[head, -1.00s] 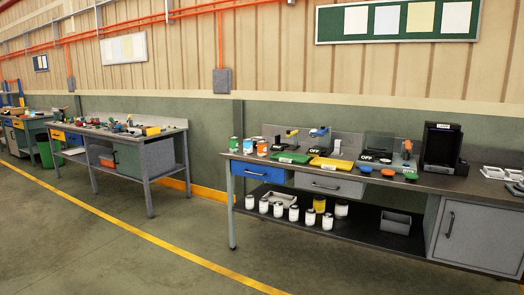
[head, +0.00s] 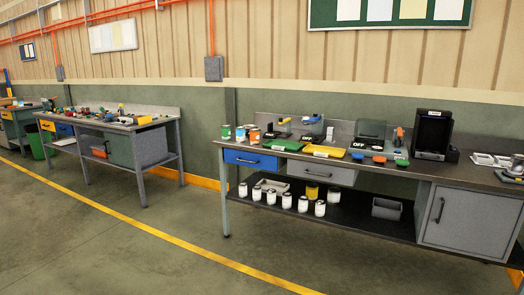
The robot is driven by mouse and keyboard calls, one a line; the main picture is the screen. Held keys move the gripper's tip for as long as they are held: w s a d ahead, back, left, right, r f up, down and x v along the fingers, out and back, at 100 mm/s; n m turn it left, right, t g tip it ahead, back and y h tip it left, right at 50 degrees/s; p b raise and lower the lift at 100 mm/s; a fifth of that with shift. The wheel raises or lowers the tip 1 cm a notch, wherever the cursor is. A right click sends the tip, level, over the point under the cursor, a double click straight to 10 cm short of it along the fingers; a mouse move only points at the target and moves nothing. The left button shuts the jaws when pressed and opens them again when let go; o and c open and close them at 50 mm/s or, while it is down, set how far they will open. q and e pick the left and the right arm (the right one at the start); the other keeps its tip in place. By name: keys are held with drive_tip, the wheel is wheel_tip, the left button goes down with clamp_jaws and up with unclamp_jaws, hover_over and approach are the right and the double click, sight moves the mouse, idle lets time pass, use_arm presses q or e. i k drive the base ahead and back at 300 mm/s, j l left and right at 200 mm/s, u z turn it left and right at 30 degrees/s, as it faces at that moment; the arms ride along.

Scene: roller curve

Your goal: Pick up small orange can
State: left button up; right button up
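A small can with orange on it (head: 254,136) stands upright near the left end of the near workbench top (head: 470,178). A green can (head: 225,131) and other small cans stand close beside it on the left. Neither of my grippers shows in the head view. The can is apart from any part of me in view.
Green (head: 281,145) and yellow (head: 323,151) trays, small devices and a black machine (head: 433,133) share the bench top. White cans (head: 303,203) and a yellow can (head: 312,191) stand on the lower shelf. The floor (head: 130,265) in front is clear.

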sight(254, 132)
drive_tip(key=i, duration=2)
